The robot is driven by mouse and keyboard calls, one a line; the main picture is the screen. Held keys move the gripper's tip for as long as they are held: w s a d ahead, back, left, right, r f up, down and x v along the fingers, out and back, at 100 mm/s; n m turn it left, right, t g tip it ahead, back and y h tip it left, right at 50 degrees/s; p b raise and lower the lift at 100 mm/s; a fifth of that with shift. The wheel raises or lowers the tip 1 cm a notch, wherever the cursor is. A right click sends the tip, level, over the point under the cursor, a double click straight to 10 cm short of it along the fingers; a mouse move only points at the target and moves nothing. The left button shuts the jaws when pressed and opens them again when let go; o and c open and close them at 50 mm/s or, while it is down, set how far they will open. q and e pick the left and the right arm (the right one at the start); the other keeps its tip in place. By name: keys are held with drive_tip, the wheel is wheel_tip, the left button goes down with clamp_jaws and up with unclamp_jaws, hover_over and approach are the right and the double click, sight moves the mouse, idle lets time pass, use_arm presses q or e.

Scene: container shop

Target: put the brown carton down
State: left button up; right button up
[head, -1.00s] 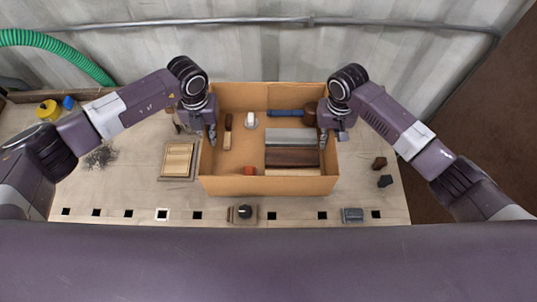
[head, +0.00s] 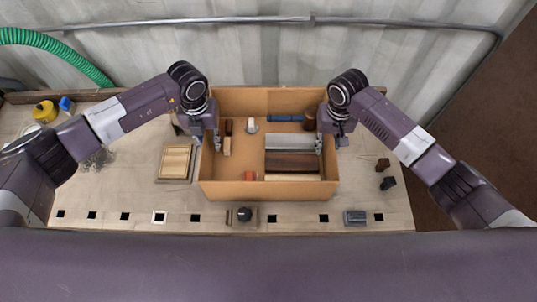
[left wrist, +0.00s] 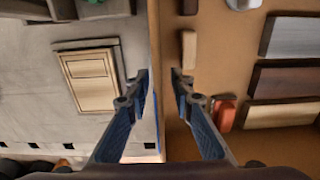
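The brown carton (head: 268,190) is open-topped and looks level on the workbench, with its front wall towards me. In the head view my left gripper (head: 217,146) is at its left wall. In the left wrist view the left gripper's fingers (left wrist: 160,76) stand apart, one on each side of the carton's wall (left wrist: 154,40), with a gap beside the wall. My right gripper (head: 341,142) is at the right wall; its fingers are too small to tell their state. The carton's underside is hidden.
The carton holds a grey block (head: 290,141), a dark brown block (head: 292,162), a blue roll (head: 284,118) and smaller things. A framed wooden panel (head: 176,161) lies left of it on the bench (head: 130,190). Dark lumps (head: 387,183) lie to the right. A corrugated wall stands behind.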

use_arm(q)
wheel_tip(320, 180, up, 12)
drive_tip(key=shift+f, duration=0.15)
use_arm(e)
drive_tip(key=shift+r, duration=0.1)
wheel_tip(320, 180, up, 12)
drive_tip(key=shift+f, duration=0.1)
idle(0.7)
